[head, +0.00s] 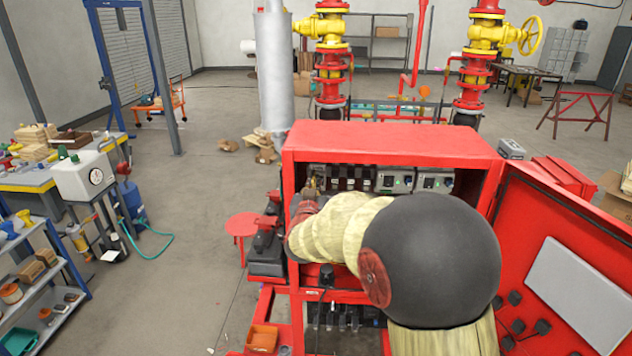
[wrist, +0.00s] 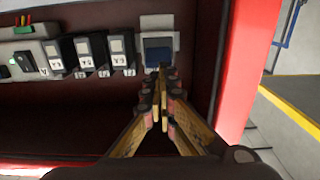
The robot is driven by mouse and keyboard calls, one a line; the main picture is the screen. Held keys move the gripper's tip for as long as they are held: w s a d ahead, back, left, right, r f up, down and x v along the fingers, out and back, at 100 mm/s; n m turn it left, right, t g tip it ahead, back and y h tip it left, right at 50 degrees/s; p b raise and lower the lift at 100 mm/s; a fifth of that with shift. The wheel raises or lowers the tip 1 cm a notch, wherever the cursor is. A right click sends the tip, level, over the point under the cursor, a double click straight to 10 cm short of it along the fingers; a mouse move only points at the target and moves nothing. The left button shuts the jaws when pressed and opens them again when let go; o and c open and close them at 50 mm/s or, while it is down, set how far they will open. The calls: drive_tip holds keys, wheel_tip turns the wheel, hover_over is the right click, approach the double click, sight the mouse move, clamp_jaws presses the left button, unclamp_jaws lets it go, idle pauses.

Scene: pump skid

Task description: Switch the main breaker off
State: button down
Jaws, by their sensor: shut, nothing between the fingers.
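The open red cabinet (head: 395,140) holds a row of breakers and modules. In the wrist view a device with a dark blue-grey face (wrist: 158,52) sits at the right end of the row; it may be the main breaker, but I cannot read a label. Several smaller black and white breakers (wrist: 90,52) stand to its left. My gripper (wrist: 163,72) is shut and empty, its fingertips at the lower edge of the blue-grey face; I cannot tell whether they touch. In the head view my gripper (head: 309,186) is inside the cabinet's left end, and my arm hides part of the interior.
The cabinet's red side wall (wrist: 235,70) stands close right of my gripper in the wrist view. The red cabinet door (head: 570,265) hangs open at the right.

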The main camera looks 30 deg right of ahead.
drive_tip(key=shift+d+r, duration=0.1)
drive_tip(key=shift+r, duration=0.05)
idle(0.4)
drive_tip(key=shift+f+b, duration=1.15)
drive_tip(key=shift+f, duration=0.1)
drive_tip(key=v, duration=0.6)
drive_tip(key=shift+s+a, duration=0.25)
drive_tip(key=shift+s, duration=0.05)
idle(0.4)
